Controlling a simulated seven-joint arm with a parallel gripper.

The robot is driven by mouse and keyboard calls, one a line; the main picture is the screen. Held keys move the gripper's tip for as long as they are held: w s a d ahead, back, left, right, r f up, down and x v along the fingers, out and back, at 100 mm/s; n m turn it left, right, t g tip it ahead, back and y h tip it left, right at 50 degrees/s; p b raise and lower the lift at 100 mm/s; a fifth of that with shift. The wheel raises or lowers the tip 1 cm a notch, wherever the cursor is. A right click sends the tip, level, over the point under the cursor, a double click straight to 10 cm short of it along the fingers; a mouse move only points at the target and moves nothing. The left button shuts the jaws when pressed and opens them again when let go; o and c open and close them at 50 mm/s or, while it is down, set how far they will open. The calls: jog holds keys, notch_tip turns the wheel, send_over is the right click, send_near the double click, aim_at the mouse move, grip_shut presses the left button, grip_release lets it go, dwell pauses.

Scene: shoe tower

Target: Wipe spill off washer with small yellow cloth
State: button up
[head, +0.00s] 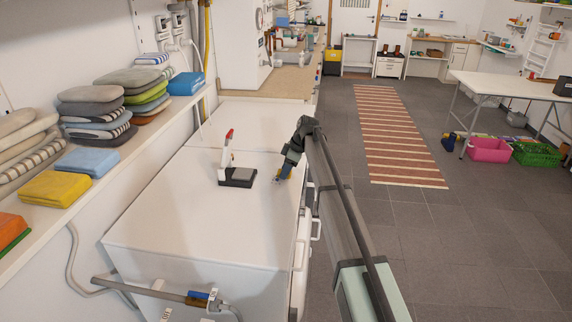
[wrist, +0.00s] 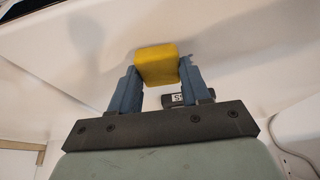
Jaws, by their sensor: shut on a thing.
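The washer (head: 190,215) is a white machine with a flat top, below centre left in the head view. Its white surface also fills much of the wrist view (wrist: 240,55). My gripper (head: 281,176) is over the top's right side. In the wrist view, its blue fingers (wrist: 158,72) are shut on a small yellow cloth (wrist: 157,62), which sticks out past the fingertips. Only a speck of yellow shows by the gripper in the head view. I cannot tell whether the cloth touches the top. I cannot make out a clear spill; a small grey mark shows beside the fingertips.
A black-based device (head: 237,178) with a red-tipped upright stands left of my gripper on the top. A wall shelf at left holds folded textiles, including a larger yellow one (head: 55,190) and a blue one (head: 87,161). A grey pipe (head: 150,289) runs along the front.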

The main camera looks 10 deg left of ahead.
aim_at(271, 178)
jog(key=shift+a+f, duration=0.65)
jog(key=shift+a, duration=0.35)
jog(key=shift+c, duration=0.4)
jog(key=shift+a+r, duration=0.1)
jog(key=shift+a, duration=1)
jog(key=d, duration=0.4)
jog(key=shift+s+d, duration=0.15)
jog(key=shift+s, duration=0.25)
jog(key=shift+a, duration=2.1)
jog(key=shift+d, duration=2.05)
jog(key=shift+r, duration=4)
